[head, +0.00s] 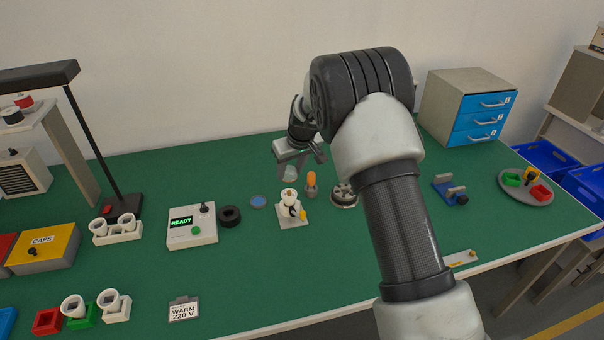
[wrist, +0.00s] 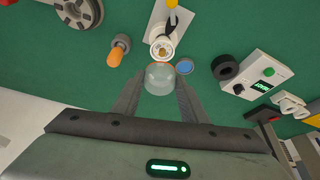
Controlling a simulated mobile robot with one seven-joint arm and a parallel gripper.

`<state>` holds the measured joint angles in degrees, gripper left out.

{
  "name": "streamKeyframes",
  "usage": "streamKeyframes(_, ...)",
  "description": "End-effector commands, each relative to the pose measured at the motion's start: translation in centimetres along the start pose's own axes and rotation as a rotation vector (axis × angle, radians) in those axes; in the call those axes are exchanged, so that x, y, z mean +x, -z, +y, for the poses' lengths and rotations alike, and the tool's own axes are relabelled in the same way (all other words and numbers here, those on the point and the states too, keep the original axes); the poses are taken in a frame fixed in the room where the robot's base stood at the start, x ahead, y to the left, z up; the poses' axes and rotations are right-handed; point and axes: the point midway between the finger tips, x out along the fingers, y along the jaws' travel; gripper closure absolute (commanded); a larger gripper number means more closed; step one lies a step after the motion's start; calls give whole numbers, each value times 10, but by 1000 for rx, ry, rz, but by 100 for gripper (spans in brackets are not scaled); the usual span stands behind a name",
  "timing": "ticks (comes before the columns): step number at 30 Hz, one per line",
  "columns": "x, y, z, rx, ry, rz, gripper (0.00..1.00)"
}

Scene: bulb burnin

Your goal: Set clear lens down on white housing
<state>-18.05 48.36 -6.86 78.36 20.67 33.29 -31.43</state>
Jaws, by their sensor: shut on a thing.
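My gripper (head: 296,164) is shut on the clear lens (wrist: 160,79), a translucent dome held between the two fingertips. In the head view the clear lens (head: 289,172) shows as a pale shape under the fingers. The white housing (head: 289,197) stands upright on a white square base on the green bench, with a yellow-handled clamp at its side. It also shows in the wrist view (wrist: 162,48), just past the lens. In the head view the lens is above the housing and apart from it. The wrist view does not settle the gap.
An orange-topped tool (head: 311,182) and a round metal fixture (head: 343,194) stand right of the housing. A blue disc (head: 258,201), a black ring (head: 229,215) and a control box reading READY (head: 192,228) are to the left.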

Motion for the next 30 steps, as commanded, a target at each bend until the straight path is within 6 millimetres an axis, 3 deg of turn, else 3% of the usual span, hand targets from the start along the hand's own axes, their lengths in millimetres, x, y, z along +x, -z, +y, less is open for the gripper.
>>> streamKeyframes(8, 8, 1, -2, -8, 3, 0, 81)
streamKeyframes(24, 52, -18, -2, -8, 3, 0, 81)
streamKeyframes(30, 58, -20, -2, -7, 2, 1, 81)
